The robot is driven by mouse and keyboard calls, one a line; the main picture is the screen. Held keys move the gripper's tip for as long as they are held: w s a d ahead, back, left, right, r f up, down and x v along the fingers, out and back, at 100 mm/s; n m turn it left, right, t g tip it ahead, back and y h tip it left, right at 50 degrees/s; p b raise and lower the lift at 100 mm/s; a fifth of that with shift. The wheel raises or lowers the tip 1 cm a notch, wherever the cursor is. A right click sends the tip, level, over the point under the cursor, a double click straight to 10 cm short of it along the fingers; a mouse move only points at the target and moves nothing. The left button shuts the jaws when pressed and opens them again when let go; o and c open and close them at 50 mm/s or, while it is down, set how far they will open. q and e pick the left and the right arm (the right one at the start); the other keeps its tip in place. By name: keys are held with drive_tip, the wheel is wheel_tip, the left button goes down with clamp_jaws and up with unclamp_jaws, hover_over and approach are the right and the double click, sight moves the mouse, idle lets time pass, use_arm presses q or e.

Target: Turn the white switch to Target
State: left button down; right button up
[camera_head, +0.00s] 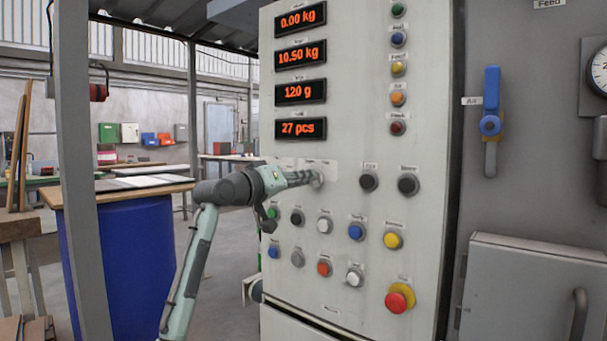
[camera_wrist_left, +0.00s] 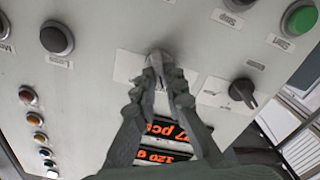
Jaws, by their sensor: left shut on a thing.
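My left gripper (camera_head: 306,178) reaches in from the left to the grey control panel (camera_head: 350,80). My right gripper is not in view.
A black rotary knob (camera_wrist_left: 243,93) sits close beside the gripper. Two black buttons (camera_head: 369,181) (camera_head: 408,185) are to the right. Several coloured buttons and a red emergency button (camera_head: 398,299) lie below. A blue-handled valve (camera_head: 490,124) is farther right.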

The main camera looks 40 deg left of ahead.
use_arm(q)
drive_tip(key=shift+f, duration=0.15)
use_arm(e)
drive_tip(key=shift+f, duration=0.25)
use_arm(q)
drive_tip(key=shift+d, duration=0.1)
drive_tip(key=c, duration=1.6)
unclamp_jaws()
drive_tip(key=shift+s, duration=0.1)
drive_tip(key=s, duration=0.8)
drive_tip(key=s+a, duration=0.1)
drive_tip(key=s, duration=0.3)
drive_tip(key=shift+w, duration=0.1)
